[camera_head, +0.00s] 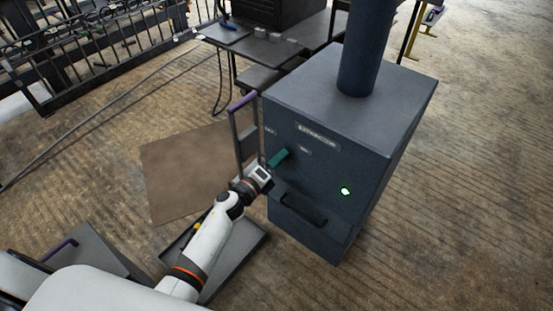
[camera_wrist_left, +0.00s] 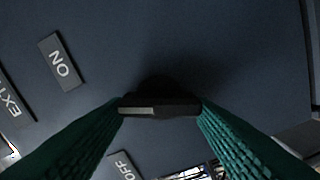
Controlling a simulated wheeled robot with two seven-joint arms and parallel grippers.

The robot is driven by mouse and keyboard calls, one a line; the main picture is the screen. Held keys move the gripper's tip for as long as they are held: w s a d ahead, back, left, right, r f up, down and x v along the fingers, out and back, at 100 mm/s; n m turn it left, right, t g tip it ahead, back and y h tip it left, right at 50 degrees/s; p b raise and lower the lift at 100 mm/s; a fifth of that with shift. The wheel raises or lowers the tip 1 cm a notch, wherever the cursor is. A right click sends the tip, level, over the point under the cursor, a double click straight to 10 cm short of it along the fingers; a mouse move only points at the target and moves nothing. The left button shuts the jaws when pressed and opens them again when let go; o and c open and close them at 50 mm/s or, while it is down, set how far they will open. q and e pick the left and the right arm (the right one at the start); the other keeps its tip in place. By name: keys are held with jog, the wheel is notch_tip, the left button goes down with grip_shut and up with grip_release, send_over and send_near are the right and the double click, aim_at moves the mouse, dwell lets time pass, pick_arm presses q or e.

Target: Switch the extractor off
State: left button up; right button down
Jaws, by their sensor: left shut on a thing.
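The extractor (camera_head: 330,165) is a dark blue cabinet with a thick pipe on top, right of centre in the head view. Its front has a name plate (camera_head: 317,136), an OFF plate (camera_head: 269,131) to the left and an ON plate (camera_head: 305,150) to the right. A small round light (camera_head: 345,191) glows green. My left gripper (camera_head: 279,157), with green fingers, is at the front between and below these plates. In the left wrist view it is shut on a dark knob (camera_wrist_left: 160,104) with a pale mark on its left half. The ON plate (camera_wrist_left: 58,62) and OFF plate (camera_wrist_left: 122,167) show there.
A black handle (camera_head: 303,208) sticks out below my left gripper. A cart with an upright purple-topped handle (camera_head: 242,97) stands close left of the cabinet. A brown mat (camera_head: 185,170) lies on the floor. A work table (camera_head: 275,48) is behind. Floor at right is clear.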

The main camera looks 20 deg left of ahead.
pick_arm(q)
jog(key=shift+f+n+p, duration=0.2)
jog(key=shift+n+p, duration=0.8)
jog(key=shift+n, duration=2.15)
jog(key=shift+f+n+p, duration=0.15)
jog(key=shift+n+p, duration=0.8)
jog(key=shift+n, duration=2.2)
pick_arm(e)
jog(key=s+f, duration=0.6)
jog(key=f, duration=0.6)
jog(key=shift+d+g, duration=0.35)
jog(key=shift+g, duration=0.05)
jog(key=shift+s+f, duration=0.1)
pick_arm(q)
jog(key=o, duration=1)
jog(key=shift+s, duration=0.15)
jog(key=p+v, duration=0.1)
jog(key=v, duration=1)
jog(key=shift+s+a, duration=0.1)
jog(key=shift+s, duration=0.3)
pick_arm(e)
jog(key=s+f, duration=0.2)
jog(key=s, duration=0.1)
jog(key=shift+s+d+f, duration=0.35)
jog(key=shift+s+f, duration=0.05)
